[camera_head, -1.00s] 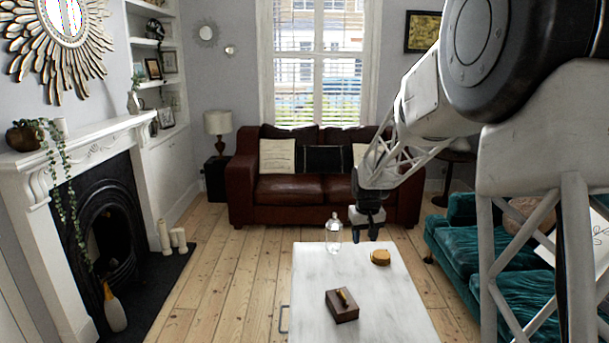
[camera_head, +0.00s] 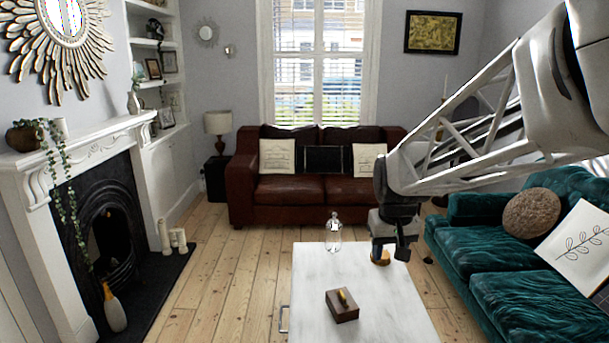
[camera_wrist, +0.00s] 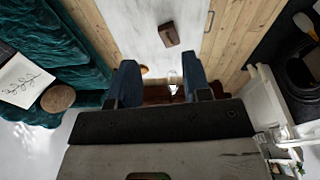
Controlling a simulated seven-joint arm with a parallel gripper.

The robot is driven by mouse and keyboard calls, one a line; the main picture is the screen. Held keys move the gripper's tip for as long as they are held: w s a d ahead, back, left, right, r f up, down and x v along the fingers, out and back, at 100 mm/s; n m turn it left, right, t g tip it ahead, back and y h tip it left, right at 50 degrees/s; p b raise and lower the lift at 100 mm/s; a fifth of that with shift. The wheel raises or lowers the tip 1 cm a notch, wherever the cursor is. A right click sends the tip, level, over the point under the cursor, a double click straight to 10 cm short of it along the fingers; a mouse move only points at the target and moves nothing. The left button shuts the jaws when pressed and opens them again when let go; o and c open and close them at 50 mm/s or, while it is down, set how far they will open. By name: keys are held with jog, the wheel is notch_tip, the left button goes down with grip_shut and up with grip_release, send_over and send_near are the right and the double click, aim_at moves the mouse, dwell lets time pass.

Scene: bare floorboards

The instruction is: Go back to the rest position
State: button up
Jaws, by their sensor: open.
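My gripper (camera_head: 391,252) hangs over the far right part of the white marble-topped table (camera_head: 375,304), pointing down in the head view. Its two fingers stand apart in the wrist view (camera_wrist: 157,85), with nothing held between them. In the head view it partly hides a round golden-brown object (camera_head: 381,258) on the table. I cannot tell the exact height of the fingers above the table.
A clear glass bottle (camera_head: 333,233) and a dark wooden box (camera_head: 341,306) with a yellowish item on top stand on the table. A teal sofa (camera_head: 500,245) is at right, a brown leather sofa (camera_head: 305,190) behind, a fireplace (camera_head: 100,215) at left. Floorboards (camera_head: 232,270) between are clear.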

jog(key=s+f+m, duration=0.1)
jog(key=s, duration=2.5)
jog(key=shift+s+f+t, duration=0.15)
jog(key=shift+t, duration=0.25)
jog(key=shift+d, duration=0.1)
